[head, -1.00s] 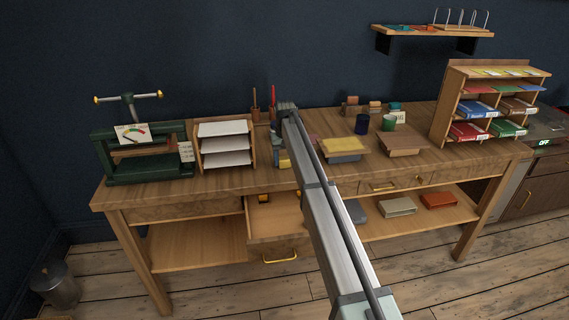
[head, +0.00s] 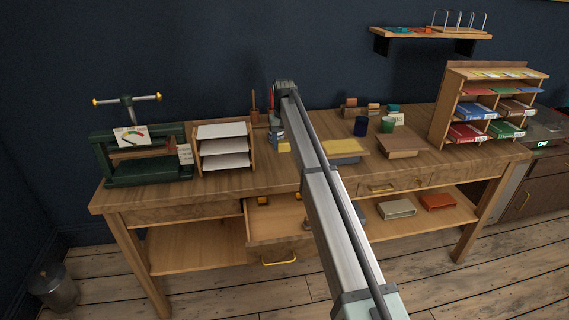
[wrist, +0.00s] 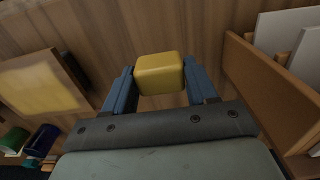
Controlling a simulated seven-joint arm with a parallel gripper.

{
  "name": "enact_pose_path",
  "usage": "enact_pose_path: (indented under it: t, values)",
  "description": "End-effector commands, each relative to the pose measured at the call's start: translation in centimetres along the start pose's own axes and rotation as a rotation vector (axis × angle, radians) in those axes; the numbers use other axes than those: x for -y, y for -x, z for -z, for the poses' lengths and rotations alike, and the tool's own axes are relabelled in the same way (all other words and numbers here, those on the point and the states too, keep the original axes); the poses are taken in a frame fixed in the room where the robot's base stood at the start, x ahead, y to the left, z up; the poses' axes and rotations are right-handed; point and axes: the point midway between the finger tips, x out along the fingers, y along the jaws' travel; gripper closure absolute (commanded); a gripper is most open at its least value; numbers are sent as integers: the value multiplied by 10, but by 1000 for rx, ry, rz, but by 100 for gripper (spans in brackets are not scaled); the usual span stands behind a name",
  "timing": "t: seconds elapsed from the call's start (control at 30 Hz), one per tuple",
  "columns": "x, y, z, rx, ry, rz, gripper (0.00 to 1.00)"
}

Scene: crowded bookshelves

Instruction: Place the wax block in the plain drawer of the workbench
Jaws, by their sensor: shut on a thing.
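The yellow wax block (wrist: 160,74) is held between the blue fingers of my gripper (wrist: 158,88) in the wrist view. In the head view the block (head: 284,147) and my gripper (head: 278,136) show just left of my arm, above the workbench top (head: 225,182). One drawer (head: 272,222) under the middle of the bench is pulled open, with a gold handle on its front. Small dark and yellow items show at its back; my arm hides its right side. Another drawer (head: 390,187) to the right is shut.
A paper tray rack (head: 224,147) and a green press (head: 140,155) stand to the left. A yellow-topped stack (head: 343,147), a blue cup (head: 361,126) and a green cup (head: 388,124) stand to the right. A sorting shelf (head: 490,104) is at the right end.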

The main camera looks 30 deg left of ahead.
Motion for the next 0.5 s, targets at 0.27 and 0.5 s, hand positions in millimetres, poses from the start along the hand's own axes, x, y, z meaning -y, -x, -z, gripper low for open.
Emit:
enact_pose_path:
  t: [0.27, 0.5]
  values:
    - [-26, 14, -63, 0, -138, 0, 73]
    - [-96, 18, -141, 0, -299, 0, 73]
